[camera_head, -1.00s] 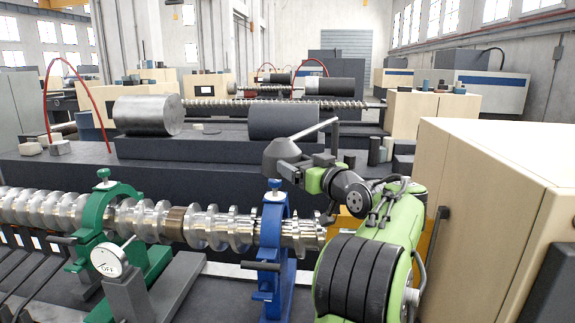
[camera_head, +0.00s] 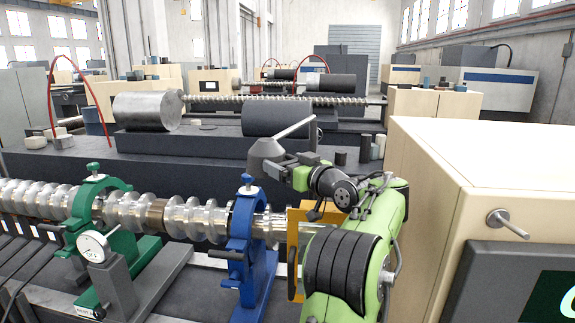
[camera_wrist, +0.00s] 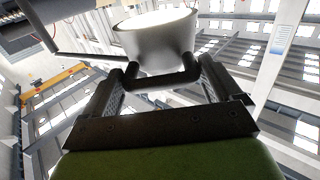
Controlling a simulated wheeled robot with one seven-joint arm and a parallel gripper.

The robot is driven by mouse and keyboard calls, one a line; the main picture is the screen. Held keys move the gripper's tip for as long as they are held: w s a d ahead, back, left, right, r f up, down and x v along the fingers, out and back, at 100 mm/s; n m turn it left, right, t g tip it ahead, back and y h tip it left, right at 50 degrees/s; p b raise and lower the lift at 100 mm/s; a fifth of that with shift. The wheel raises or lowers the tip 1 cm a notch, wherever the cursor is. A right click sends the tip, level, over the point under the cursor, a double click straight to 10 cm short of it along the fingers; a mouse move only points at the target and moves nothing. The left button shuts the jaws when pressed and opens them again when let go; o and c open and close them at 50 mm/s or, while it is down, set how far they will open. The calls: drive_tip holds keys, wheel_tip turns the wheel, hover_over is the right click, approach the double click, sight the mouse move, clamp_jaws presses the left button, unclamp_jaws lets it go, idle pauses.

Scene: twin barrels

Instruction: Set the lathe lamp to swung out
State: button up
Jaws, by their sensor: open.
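The lathe lamp (camera_head: 265,153) is a grey cone-shaped shade on a thin bar that runs up to the right, above the lathe's right end. In the wrist view the lamp's shade (camera_wrist: 155,42) is seen from below with its bright face, its thin bar running off to the left. A dark U-shaped handle (camera_wrist: 160,82) hangs under the shade. My gripper (camera_wrist: 162,72) is open, its fingers on either side of this handle; I cannot tell whether they touch it. In the head view my gripper (camera_head: 284,166) is right beside the shade, partly hiding the handle.
A blue steady rest (camera_head: 245,235) and a green one (camera_head: 90,205) hold the metal shaft (camera_head: 200,217) below. A yellow panel (camera_head: 293,245) stands by my arm. A large beige cabinet (camera_head: 440,190) with a silver knob (camera_head: 505,222) fills the right side, close to my arm.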

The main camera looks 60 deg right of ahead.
drive_tip(key=shift+o, duration=0.6)
wheel_tip(320, 180, up, 10)
drive_tip(key=p, duration=0.3)
drive_tip(key=shift+d+r+p, duration=0.1)
drive_tip(key=shift+p, duration=0.25)
drive_tip(key=shift+c, duration=0.3)
